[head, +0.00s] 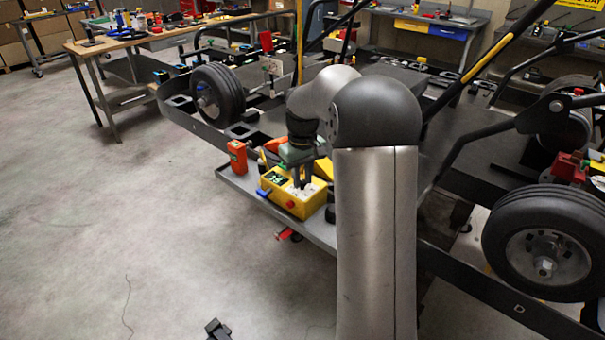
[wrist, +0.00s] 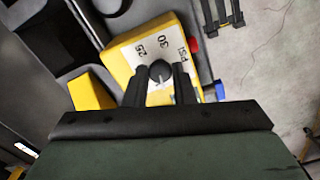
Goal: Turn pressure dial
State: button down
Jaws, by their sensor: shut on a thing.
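The pressure box is yellow (head: 288,207) and sits on a grey tray beside the kart. It also shows in the wrist view (wrist: 122,58). Its top panel is light grey with printed marks "25", "30" and "PSI". A dark round dial (wrist: 160,71) with a pale pointer line sits on that panel. My gripper (wrist: 161,80) is over the panel, with its two fingers on either side of the dial, shut on it. In the head view my gripper (head: 301,182) points down onto the box, and the dial is hidden there.
A red-orange device (head: 237,157) stands on the tray (head: 235,181) left of the box. A red button (head: 291,205) and a blue part (head: 264,192) are on the box's sides. Kart wheels (head: 218,95) and bars surround the tray. The floor at left is largely clear.

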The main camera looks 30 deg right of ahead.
aim_at(302, 181)
jog(key=n+p, duration=0.1)
jog(key=n, duration=0.3)
jog(key=shift+r+n, duration=0.1)
jog(key=shift+n, duration=0.2)
jog(key=shift+n+p, duration=0.6)
jog(key=shift+n, duration=1)
jog(key=c, duration=1.2)
grip_release()
notch_tip(302, 181, up, 17)
jog(key=shift+r, duration=0.15)
